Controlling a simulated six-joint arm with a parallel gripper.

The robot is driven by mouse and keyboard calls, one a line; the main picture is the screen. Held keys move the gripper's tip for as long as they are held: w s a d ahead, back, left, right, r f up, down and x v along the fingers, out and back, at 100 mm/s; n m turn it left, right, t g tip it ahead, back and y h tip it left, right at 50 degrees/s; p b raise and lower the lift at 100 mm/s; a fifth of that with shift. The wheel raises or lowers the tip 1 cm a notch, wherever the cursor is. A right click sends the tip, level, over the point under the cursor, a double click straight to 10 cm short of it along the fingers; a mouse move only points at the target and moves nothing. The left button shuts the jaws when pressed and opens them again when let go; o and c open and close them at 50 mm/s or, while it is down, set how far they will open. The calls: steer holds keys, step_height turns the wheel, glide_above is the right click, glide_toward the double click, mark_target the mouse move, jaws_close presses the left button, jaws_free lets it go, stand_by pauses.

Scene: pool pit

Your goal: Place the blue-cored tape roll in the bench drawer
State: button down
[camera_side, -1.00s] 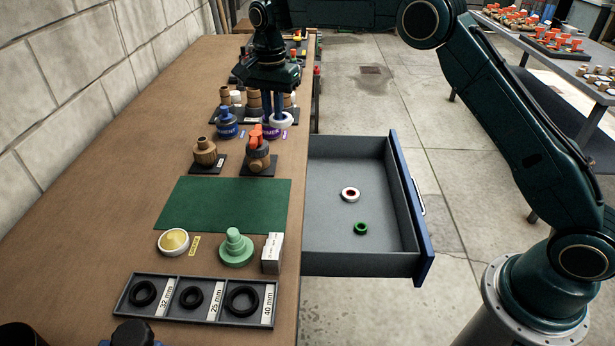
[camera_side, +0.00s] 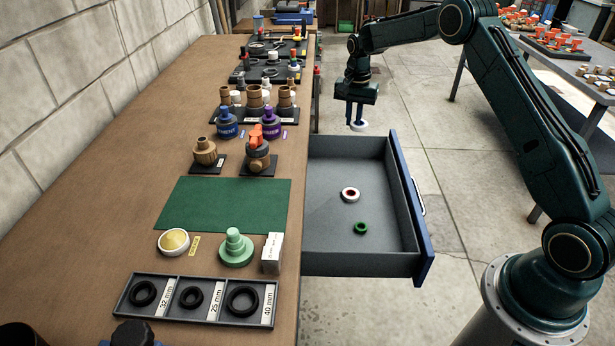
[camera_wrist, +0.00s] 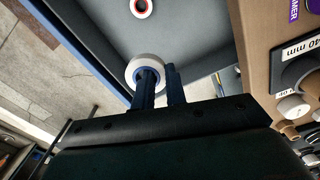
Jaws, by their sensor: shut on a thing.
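My gripper (camera_side: 357,124) is shut on a white tape roll (camera_side: 360,127) and holds it up near the far end of the open bench drawer (camera_side: 322,258). Inside the drawer lie a white roll with a red core (camera_side: 350,194) and a small green ring (camera_side: 361,228). The red-cored roll (camera_wrist: 142,7) also shows in the wrist view.
The drawer's blue front (camera_side: 410,210) stands on the right. The drawer's far part is bare.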

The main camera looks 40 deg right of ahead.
mark_target(347, 181)
steer(key=shift+f, duration=10)
steer(key=shift+f, duration=0.15)
steer(key=c, duration=1.4)
jaws_free()
steer(key=shift+c, duration=0.2)
step_height(347, 181, up, 12)
steer(key=shift+r, duration=0.25)
